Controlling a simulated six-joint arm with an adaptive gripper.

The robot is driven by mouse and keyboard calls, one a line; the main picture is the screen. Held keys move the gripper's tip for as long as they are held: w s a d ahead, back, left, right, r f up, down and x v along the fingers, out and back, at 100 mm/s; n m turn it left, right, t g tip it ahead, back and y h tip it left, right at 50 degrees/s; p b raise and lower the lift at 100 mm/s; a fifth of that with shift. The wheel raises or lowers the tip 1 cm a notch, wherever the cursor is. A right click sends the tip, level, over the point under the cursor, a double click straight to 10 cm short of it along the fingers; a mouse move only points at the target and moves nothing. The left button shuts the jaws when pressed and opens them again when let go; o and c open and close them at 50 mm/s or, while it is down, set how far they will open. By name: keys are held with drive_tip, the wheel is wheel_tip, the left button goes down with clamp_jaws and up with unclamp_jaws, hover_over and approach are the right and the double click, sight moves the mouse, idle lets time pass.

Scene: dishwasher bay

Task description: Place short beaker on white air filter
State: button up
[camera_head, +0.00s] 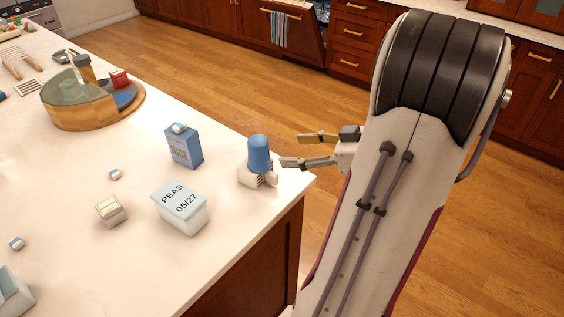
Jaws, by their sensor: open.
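A blue cup-like piece (258,151), which looks like the short beaker, sits on top of a small white block with ribbed sides (247,180), which looks like the white air filter. I cannot tell whether the lower finger touches the white block.
A blue carton (184,147) and a white PEAS tub (181,210) stand left of the beaker. A small beige box (110,211) lies farther left. A round wooden tray with a clear cover (78,121) is at the back. The counter edge (315,181) is close on the right.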

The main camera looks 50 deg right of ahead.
drive_tip(key=w+d+r+h, duration=0.2)
drive_tip(key=w+r+h, duration=0.35)
drive_tip(key=w, duration=0.45)
drive_tip(key=w+a+r+m+g+h, duration=0.2)
drive_tip(key=a+r+h, duration=0.2)
drive_tip(key=a+r, duration=0.25)
drive_tip(key=s+a+f+g+y, duration=0.2)
drive_tip(key=s+a, duration=0.4)
drive_tip(key=a, duration=0.4)
drive_tip(key=s+a+f+g+y, duration=0.1)
drive_tip(key=s+a+f+y, duration=0.1)
drive_tip(key=s+a, duration=0.4)
drive_tip(key=s+a+f+g+y, duration=0.2)
drive_tip(key=s+a, duration=0.3)
drive_tip(key=a, duration=0.8)
drive_tip(key=shift+s+a+f+g+y, duration=0.3)
drive_tip(key=shift+s+f+y, duration=0.15)
drive_tip(key=shift+f, duration=0.3)
